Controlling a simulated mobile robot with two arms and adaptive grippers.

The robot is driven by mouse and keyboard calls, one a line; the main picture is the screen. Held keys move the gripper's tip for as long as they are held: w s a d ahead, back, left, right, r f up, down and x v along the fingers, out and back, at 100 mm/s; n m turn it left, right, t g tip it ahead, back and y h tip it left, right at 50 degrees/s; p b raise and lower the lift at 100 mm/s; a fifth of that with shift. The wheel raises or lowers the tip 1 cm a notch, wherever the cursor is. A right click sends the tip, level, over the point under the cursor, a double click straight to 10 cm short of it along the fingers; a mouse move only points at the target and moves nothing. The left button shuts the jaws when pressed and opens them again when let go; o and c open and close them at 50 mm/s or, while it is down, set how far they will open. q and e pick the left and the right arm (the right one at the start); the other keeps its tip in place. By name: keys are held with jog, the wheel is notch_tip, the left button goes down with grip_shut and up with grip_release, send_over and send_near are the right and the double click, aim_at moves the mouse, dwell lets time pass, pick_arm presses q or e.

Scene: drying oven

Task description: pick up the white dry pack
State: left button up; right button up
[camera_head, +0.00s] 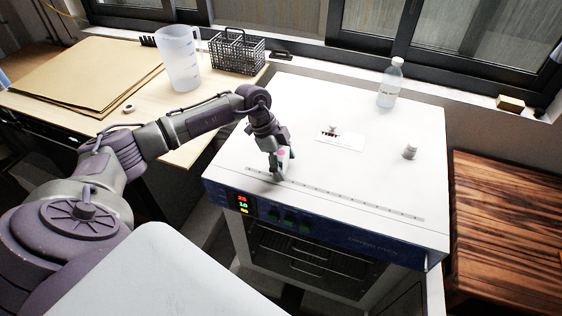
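A small white pack with a pink mark (283,154) is at the fingers of my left gripper (280,168), on the front left part of the white oven top (340,105). It looks like the white dry pack, but the fingers partly hide it. My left gripper points down, with its fingertips at or just above the oven top. The fingers are on either side of the pack; whether they press on it cannot be told. My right gripper is not in view.
A clear bottle (389,84) stands at the back of the oven, with a small grey knob (409,151) at right and a white label (339,137) between. A measuring jug (181,60) and wire basket (236,52) stand on the left table. The oven's right front is clear.

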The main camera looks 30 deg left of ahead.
pick_arm(q)
jog(key=c, duration=0.7)
jog(key=shift+c, duration=0.2)
